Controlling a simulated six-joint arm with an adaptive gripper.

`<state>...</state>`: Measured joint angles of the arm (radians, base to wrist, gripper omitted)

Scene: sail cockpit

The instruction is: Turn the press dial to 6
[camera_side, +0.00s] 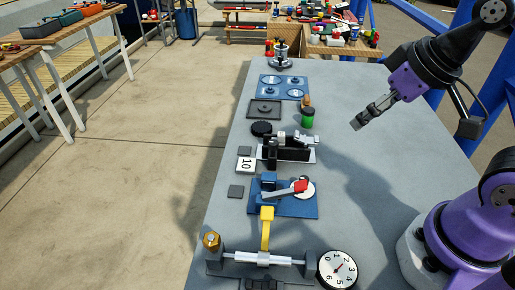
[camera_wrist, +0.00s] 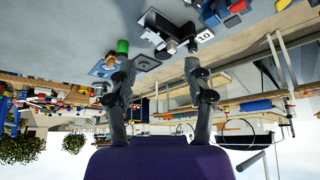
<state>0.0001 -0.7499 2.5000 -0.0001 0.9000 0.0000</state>
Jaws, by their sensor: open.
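The press dial (camera_side: 337,269) is a round white face with black numbers and a dark rim, with a small red mark near its centre. It stands at the near end of the bench, at the right of the press (camera_side: 263,259), which has a yellow lever (camera_side: 267,230). The number the dial is set to is too small to tell. My gripper (camera_side: 359,122) is open and empty, high above the right side of the bench and well away from the dial. In the wrist view, my gripper (camera_wrist: 158,70) shows two spread fingers with nothing between them; the dial is not in that view.
A blue fixture with a red-tipped lever (camera_side: 290,194), a black clamp (camera_side: 288,148), a green jar (camera_side: 308,118) and a blue plate (camera_side: 285,87) line the bench (camera_side: 365,180). A white card marked 10 (camera_side: 246,165) lies at the left edge. The bench's right side is clear.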

